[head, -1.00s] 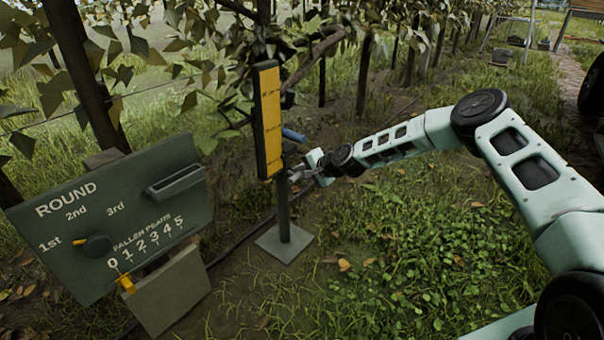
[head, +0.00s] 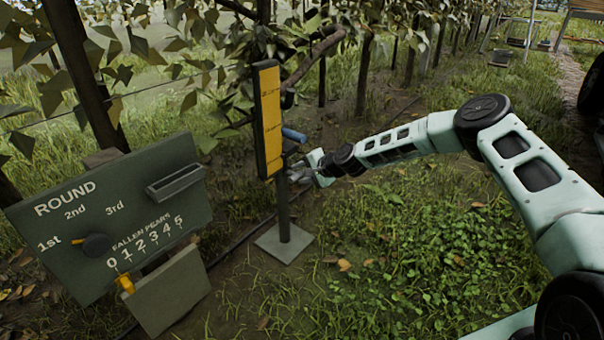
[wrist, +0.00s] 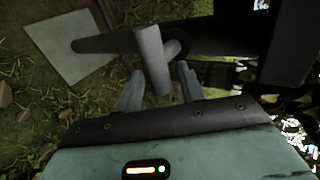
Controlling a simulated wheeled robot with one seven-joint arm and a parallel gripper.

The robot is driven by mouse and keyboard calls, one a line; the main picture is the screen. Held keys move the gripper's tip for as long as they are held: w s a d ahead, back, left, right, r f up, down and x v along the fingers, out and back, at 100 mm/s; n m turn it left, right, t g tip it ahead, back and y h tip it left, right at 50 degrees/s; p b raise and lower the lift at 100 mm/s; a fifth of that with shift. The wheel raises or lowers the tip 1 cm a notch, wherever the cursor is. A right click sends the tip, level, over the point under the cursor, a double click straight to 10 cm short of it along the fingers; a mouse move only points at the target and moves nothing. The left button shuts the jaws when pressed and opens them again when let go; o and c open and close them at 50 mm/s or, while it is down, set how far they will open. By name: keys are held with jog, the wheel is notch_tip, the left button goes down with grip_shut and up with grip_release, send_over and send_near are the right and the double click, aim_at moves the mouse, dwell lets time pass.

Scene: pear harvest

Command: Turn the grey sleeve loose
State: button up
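The grey sleeve (wrist: 151,58) is a short light-grey cylinder beside the dark post (wrist: 105,43) in the wrist view. My gripper (wrist: 160,78) is open. One finger is on each side of the sleeve's near end, with small gaps showing; I cannot tell how deep the sleeve lies between them. In the head view my gripper (head: 308,170) is at the post just below the yellow panel (head: 268,118), and the sleeve is too small there to tell from the fingers. A blue handle (head: 293,135) sticks out just above.
The post stands on a square base plate (head: 284,242). A green scoreboard (head: 120,215) with a dark knob and a yellow pointer stands at the left. Vines and posts are behind. Grass to the right of the base plate is free.

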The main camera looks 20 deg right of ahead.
jog(key=shift+d+r, duration=0.1)
jog(key=p+v, duration=0.7)
jog(key=v, duration=1)
jog(key=shift+s, duration=0.15)
jog(key=s+a+r+n+g+h, duration=0.1)
jog(key=s+a+r+n+g, duration=0.35)
jog(key=s+a, duration=0.45)
jog(key=s+a+r+n+g, duration=0.3)
jog(key=s+a+n, duration=0.3)
jog(key=s+a, duration=0.25)
jog(key=s+r+n+g+h, duration=0.1)
jog(key=s+r+n+h, duration=0.4)
jog(key=s, duration=0.8)
jog(key=s+r+n+g, duration=0.1)
jog(key=s+r+n, duration=0.2)
jog(key=s+r, duration=0.7)
notch_tip(320, 180, up, 34)
jog(key=s+p, duration=0.2)
jog(key=p, duration=3.5)
jog(key=shift+s, duration=0.4)
